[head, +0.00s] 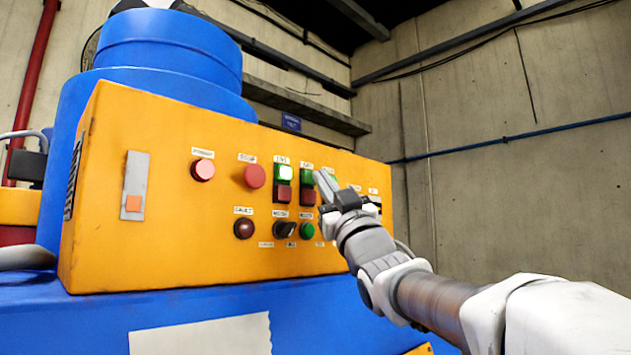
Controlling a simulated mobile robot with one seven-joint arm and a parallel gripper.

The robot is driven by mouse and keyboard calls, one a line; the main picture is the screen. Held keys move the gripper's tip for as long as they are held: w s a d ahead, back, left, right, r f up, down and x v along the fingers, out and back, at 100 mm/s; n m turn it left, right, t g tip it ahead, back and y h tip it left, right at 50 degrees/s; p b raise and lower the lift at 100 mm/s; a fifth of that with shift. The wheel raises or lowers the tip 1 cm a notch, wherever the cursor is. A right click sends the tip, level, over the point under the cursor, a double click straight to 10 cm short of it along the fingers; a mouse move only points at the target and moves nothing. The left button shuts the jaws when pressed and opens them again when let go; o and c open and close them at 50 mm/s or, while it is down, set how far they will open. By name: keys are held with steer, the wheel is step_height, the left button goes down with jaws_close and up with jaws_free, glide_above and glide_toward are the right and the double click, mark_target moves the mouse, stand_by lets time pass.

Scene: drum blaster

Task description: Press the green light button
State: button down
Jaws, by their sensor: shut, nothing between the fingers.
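The orange control panel (115,245) fills the middle of the head view. A round green button or lamp (307,231) is in the lower row. The small labels are too blurred to read surely. My gripper (325,182) is shut and empty, its fingertips just right of the second green button in the picture. Whether they touch the panel cannot be told. The gripper and wrist hide part of the panel's right side.
Two round red buttons (255,176) sit left on the panel, with a dark red lamp (244,228) and a black rotary switch (285,230) below. The blue machine (160,95) stands behind and beneath the panel. Open space lies to the right, before the concrete wall (530,180).

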steer(key=shift+w+a, duration=0.3)
stand_by(0.7)
stand_by(0.3)
steer(key=shift+s+d+b, duration=0.55)
steer(key=shift+d+b, duration=0.05)
steer(key=shift+b, duration=0.05)
steer(key=s+d+b, duration=0.2)
steer(key=s+d, duration=0.1)
steer(key=shift+s+d, duration=0.3)
steer(key=shift+f, duration=0.1)
stand_by(0.8)
